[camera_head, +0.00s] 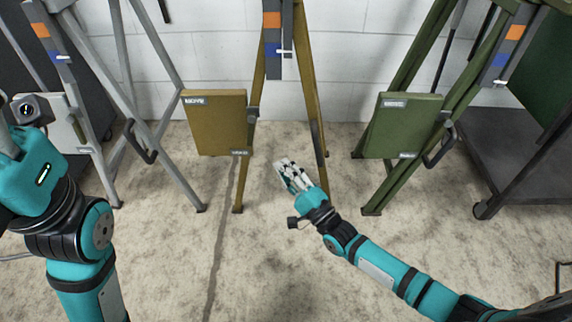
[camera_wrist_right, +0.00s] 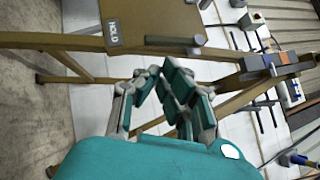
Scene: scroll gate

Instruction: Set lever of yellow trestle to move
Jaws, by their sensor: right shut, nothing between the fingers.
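The yellow trestle (camera_head: 261,80) stands in the middle, before the wall. Its yellow box (camera_head: 216,125) has a MOVE label at the top and a HOLD label at the bottom; the HOLD label (camera_wrist_right: 113,33) also shows in the right wrist view. A dark lever (camera_wrist_right: 172,41) with a grey round end lies beside the HOLD label. My right gripper (camera_head: 284,167) is shut and empty, right of the box and below it in the head view. In the right wrist view its fingers (camera_wrist_right: 160,75) are clear of the lever. My left gripper is cut off at the left edge.
A grey trestle (camera_head: 160,50) stands left and a green trestle (camera_head: 404,125) right, each with a box and black handle. A dark cart (camera_head: 520,150) is at the far right. The yellow trestle carries an orange and blue strip (camera_head: 272,35). The front floor is clear.

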